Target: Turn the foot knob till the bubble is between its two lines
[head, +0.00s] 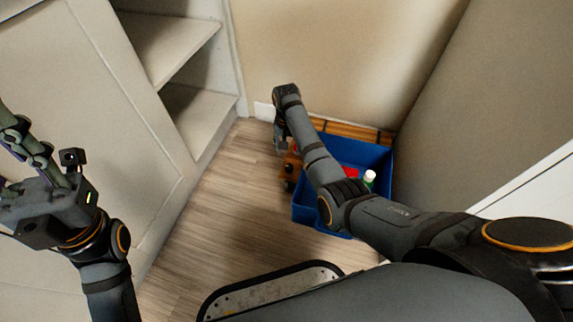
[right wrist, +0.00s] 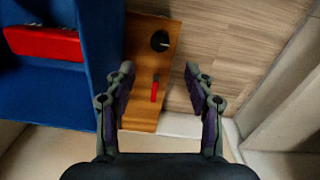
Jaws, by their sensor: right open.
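A wooden piece (right wrist: 139,113) carries a round black knob (right wrist: 160,41) and a small red bar (right wrist: 155,88) in the right wrist view. Part of this wood (head: 291,168) shows beside my right gripper (head: 280,147) in the head view. In the right wrist view my right gripper (right wrist: 159,72) is open. Its fingers stand either side of the red bar, with the black knob beyond the tips. I cannot tell whether they touch anything. No bubble or pair of lines can be made out. My left gripper (head: 28,150) is at the far left, its finger opening unclear.
A blue crate (head: 306,213) stands beside the wood, holding a red object (head: 350,171) and a white-capped bottle (head: 369,177). Orange-brown slats (head: 355,131) lie along the back wall. White shelving (head: 170,42) stands left. The wood-look floor (head: 215,205) between is clear.

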